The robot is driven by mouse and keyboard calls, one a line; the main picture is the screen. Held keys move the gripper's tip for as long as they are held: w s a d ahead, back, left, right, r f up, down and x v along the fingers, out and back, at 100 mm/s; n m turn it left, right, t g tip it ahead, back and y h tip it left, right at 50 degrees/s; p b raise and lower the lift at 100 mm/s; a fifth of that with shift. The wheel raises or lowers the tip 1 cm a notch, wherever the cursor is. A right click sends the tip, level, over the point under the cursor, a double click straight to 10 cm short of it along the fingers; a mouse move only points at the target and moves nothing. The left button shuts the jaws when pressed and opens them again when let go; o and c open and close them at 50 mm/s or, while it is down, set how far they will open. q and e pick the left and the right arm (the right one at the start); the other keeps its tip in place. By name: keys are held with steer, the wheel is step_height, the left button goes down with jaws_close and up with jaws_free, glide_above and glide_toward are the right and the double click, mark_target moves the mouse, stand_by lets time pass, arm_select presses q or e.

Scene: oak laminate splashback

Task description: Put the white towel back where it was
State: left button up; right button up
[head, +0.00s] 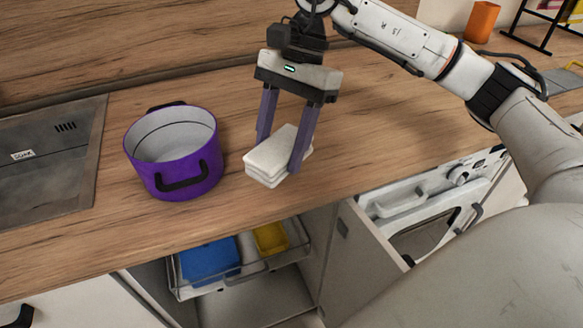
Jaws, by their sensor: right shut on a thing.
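The white towel (270,158) is a folded, layered stack at the middle of the wooden counter, near its front edge. My right gripper (280,155) comes down from above and is shut on the towel, with one purple finger on each side of it. I cannot tell whether the towel rests on the counter or is held just above it. My left gripper is not in the head view.
A purple pot (174,176) stands left of the towel, beside the dark sink panel (45,165). Below the counter, an open cabinet has a wire basket (290,262) with blue and yellow items. An orange cup (482,22) stands at the back right.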

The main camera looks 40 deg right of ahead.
mark_target(293, 125)
steer(key=w+d+r+m+t+h+b, duration=0.25)
steer(key=w+d+m+t+b, duration=0.3)
steer(key=m, duration=0.95)
steer(key=shift+y, duration=0.25)
steer(key=f, duration=0.2)
steer(key=d+f, duration=0.1)
steer(key=f, duration=0.1)
steer(key=shift+s, duration=0.3)
steer(key=shift+a+f, duration=0.1)
steer(key=shift+f, duration=2.35)
steer(key=o, duration=0.5)
steer(key=shift+f+b, duration=0.15)
steer(key=shift+b, duration=0.15)
steer(key=o, duration=0.4)
steer(key=shift+o, duration=0.2)
